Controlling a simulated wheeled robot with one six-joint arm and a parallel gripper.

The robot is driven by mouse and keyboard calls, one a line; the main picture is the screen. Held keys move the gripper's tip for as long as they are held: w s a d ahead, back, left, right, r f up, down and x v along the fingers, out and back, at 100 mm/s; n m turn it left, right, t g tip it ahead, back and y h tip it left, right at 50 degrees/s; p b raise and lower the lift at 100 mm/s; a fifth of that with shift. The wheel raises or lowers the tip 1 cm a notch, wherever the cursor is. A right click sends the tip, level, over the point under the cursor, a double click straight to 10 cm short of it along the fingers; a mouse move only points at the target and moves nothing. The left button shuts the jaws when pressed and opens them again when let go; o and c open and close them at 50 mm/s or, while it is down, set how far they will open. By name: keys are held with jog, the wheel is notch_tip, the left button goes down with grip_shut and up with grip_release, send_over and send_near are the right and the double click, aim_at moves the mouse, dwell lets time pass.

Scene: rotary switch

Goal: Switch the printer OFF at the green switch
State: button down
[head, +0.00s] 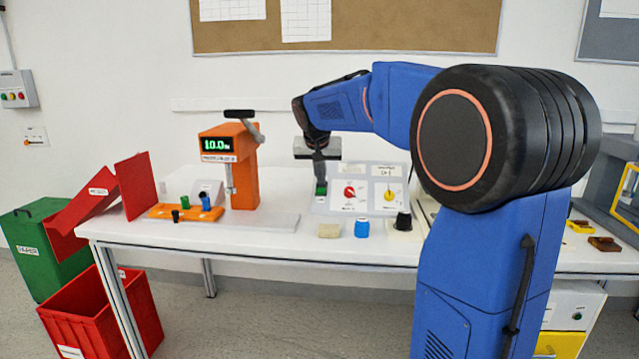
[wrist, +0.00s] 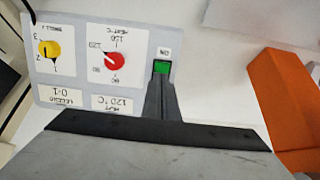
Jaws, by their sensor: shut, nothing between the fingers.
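A light grey control panel (head: 375,172) stands on the white table. The green switch (head: 321,190) is at its left end, and in the wrist view the green switch (wrist: 161,67) shows upside down under a small label that seems to read ON. My gripper (head: 319,178) points down at the switch, with its fingers shut and empty. In the wrist view my gripper (wrist: 157,80) has its fingertips right at the switch's edge. They hide part of it, and I cannot tell whether they touch. Which way the switch is tilted is unclear.
A red knob (head: 349,192) and a yellow knob (head: 389,195) sit on the panel beside the switch. An orange device (head: 240,175) with a lit display stands to the left. A beige block (head: 329,231), a blue cap (head: 362,229) and a black knob (head: 403,221) are in front.

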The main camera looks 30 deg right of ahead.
jog(key=w+d+r+v, duration=0.1)
jog(key=v, duration=1)
jog(key=shift+w, duration=0.3)
jog(key=s+a+f+n+y, duration=0.1)
jog(key=s+a+f, duration=0.3)
jog(key=s+f, duration=0.5)
jog(key=s+a+f+n+y, duration=0.1)
jog(key=s+a+f+n, duration=0.2)
jog(key=s+f, duration=0.6)
jog(key=s+a+f+n+y, duration=0.1)
jog(key=s+a+f, duration=0.4)
jog(key=s, duration=1.5)
notch_tip(320, 180, down, 4)
jog(key=shift+f+n+g+y, duration=0.1)
jog(key=shift+n+g+y, duration=0.2)
jog(key=shift+n, duration=0.6)
